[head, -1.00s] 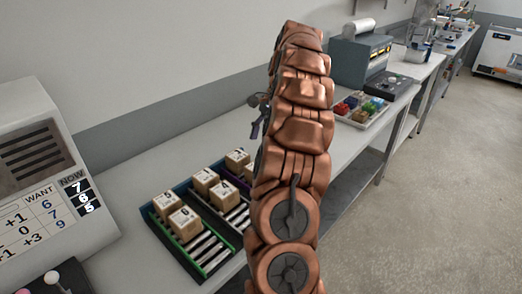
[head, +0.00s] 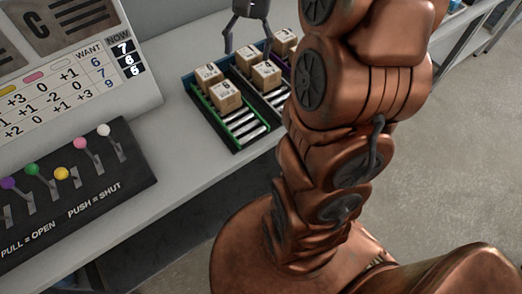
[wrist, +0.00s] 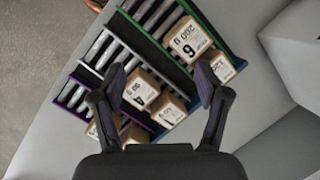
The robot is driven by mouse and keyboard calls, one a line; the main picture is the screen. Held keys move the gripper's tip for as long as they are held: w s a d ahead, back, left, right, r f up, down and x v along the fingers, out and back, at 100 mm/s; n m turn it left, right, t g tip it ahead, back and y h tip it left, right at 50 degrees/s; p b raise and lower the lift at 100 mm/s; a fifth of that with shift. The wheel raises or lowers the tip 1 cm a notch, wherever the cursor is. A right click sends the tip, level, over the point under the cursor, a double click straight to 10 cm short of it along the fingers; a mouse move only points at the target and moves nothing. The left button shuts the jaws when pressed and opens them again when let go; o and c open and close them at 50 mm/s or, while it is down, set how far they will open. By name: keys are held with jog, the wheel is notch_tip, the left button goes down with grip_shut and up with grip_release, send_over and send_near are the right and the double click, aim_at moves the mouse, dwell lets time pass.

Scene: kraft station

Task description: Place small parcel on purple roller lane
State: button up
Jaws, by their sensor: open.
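Several small brown parcels stand on the roller lanes, with two (head: 226,96) on the green-railed lane (head: 243,122) and two more (head: 267,74) on the middle lane. Another parcel (head: 284,42) stands at the far side by the purple-edged lane, which my arm partly hides. The wrist view shows the purple rail (wrist: 84,84) at the left. My gripper (head: 248,48) is open and empty, fingers pointing down above the parcels. In the wrist view its spread fingertips (wrist: 158,68) frame the middle-lane parcels (wrist: 140,89). I cannot tell whether the fingers touch any parcel.
A lever panel (head: 75,190) with coloured knobs stands at the left front. Behind it is a sign board (head: 80,75) with numbers. The grey bench (head: 175,150) is clear between panel and lanes. Bare rollers (wrist: 108,63) show at the lanes' near ends.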

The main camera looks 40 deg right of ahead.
jog(key=s+a+f+n+h, duration=0.1)
jog(key=s+a+f+n, duration=0.1)
jog(key=s, duration=0.5)
jog(key=s+a+f+n+h, duration=0.1)
jog(key=s+a+f+n, duration=0.2)
jog(key=s+a, duration=0.3)
jog(key=s+a+f+n+h, duration=0.1)
jog(key=s+a+n, duration=0.3)
jog(key=s, duration=0.4)
jog(key=shift+a+f, duration=0.15)
jog(key=shift+f, duration=0.75)
